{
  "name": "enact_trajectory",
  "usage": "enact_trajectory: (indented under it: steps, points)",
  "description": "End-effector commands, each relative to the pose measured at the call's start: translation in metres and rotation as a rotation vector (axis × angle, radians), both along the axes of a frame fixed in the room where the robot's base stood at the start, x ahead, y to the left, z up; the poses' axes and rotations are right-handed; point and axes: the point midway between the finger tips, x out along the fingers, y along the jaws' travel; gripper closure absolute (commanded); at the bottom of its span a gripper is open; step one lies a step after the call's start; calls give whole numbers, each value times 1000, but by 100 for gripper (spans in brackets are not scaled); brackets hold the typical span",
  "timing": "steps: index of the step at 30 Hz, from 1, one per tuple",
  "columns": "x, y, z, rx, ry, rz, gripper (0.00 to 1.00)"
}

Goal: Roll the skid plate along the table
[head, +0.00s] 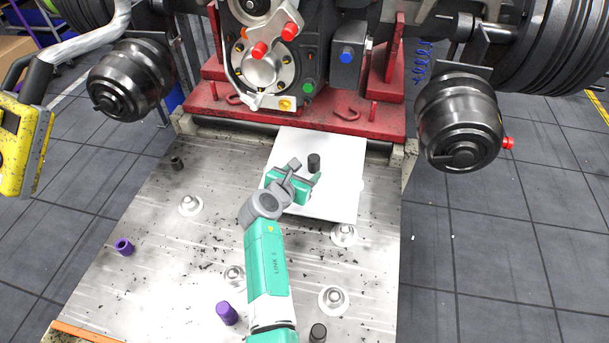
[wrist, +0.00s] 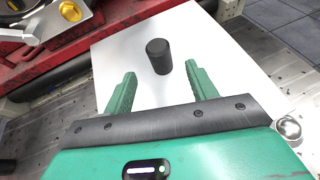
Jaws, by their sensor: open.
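The skid plate (head: 341,190) looks like a flat white plate lying on the metal table (head: 180,250), close to the red axle stand. A short black upright peg (head: 314,161) stands on the plate; it also shows in the wrist view (wrist: 159,57). My gripper (head: 301,172) is over the plate, with its green fingers apart. In the wrist view the fingers (wrist: 160,85) point toward the peg, which stands beyond the fingertips and between their lines. Nothing is between the fingers. My gripper hides part of the plate's left side in the head view.
The red stand (head: 350,122) with the axle blocks the table's far end. Raised round studs (head: 334,298), purple caps (head: 227,313) and black pegs (head: 318,332) dot the table. Black cylinders (head: 458,120) hang at both sides. The table's left middle is mostly free.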

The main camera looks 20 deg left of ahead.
Motion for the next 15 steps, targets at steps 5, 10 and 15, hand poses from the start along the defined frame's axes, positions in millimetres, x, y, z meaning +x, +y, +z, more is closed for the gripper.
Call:
enact_trajectory:
  steps: [5,10,15]
  points:
    - [3,0,-3,1,0,-2,43]
    - [26,-2,-17,2,-1,-3,43]
    - [52,-4,-30,3,-1,-2,43]
